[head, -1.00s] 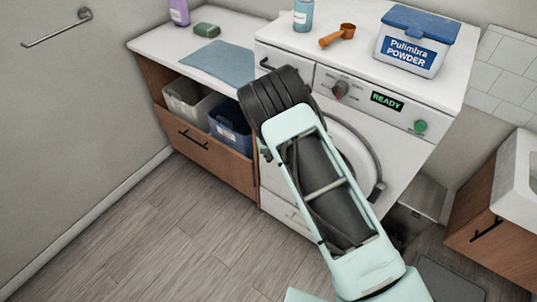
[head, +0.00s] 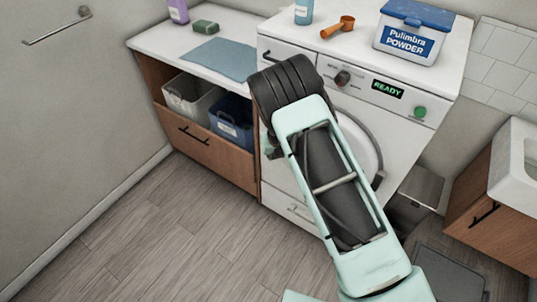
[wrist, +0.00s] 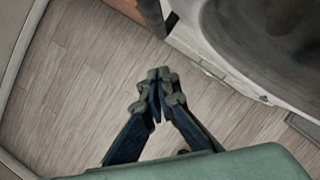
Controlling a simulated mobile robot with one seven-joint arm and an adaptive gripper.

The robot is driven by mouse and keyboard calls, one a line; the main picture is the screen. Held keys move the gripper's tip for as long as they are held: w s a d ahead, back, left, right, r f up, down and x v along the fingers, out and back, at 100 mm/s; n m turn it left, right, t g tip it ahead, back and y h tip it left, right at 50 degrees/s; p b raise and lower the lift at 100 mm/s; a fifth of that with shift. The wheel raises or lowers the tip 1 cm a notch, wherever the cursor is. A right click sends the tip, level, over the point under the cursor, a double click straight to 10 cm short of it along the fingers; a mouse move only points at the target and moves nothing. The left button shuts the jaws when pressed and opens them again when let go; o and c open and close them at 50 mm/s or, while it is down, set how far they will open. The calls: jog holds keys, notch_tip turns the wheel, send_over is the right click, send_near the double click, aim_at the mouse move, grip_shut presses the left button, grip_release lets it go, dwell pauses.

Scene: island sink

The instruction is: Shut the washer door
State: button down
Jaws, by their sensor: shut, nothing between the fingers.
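The white washer (head: 410,150) stands against the back wall. Its round door (head: 369,137) shows only its right part in the head view, with a dark handle at the lower right; my arm covers the rest. I cannot tell from this whether the door is flush or slightly ajar. In the wrist view the dark round door (wrist: 275,40) fills the upper right. My gripper (wrist: 158,82) is shut and empty, over the floor, to the left of the door and apart from it in the picture. In the head view the fingers are mostly hidden by my arm.
A wooden cabinet (head: 212,150) with bins stands left of the washer. A grey bin (head: 418,190) stands at right. The floor (head: 170,230) at left is clear.

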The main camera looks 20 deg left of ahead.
jog(key=d+r+n+t, duration=0.15)
jog(key=r+n, duration=0.25)
jog(key=r, duration=0.6)
jog(key=s+d+r+n, duration=0.1)
jog(key=d+r+n, duration=0.3)
jog(key=r, duration=0.6)
jog(key=d+r+n, duration=0.1)
jog(key=r+n, duration=0.4)
jog(key=r, duration=0.6)
jog(key=s+d+r+n+t, duration=0.3)
jog(key=d+r+n, duration=1)
jog(key=d+r, duration=0.3)
jog(key=s+d+f+n+g+h+p, duration=0.1)
jog(key=s+d, duration=0.5)
jog(key=s, duration=0.6)
jog(key=s+d+f+n+g+h+p, duration=0.1)
jog(key=s+d, duration=0.5)
jog(key=s, duration=0.6)
jog(key=shift+s+d+f+n, duration=0.15)
jog(key=shift+d+f+n, duration=0.15)
jog(key=shift+n, duration=0.4)
jog(key=c, duration=2.7)
grip_release()
jog(key=shift+g, duration=0.25)
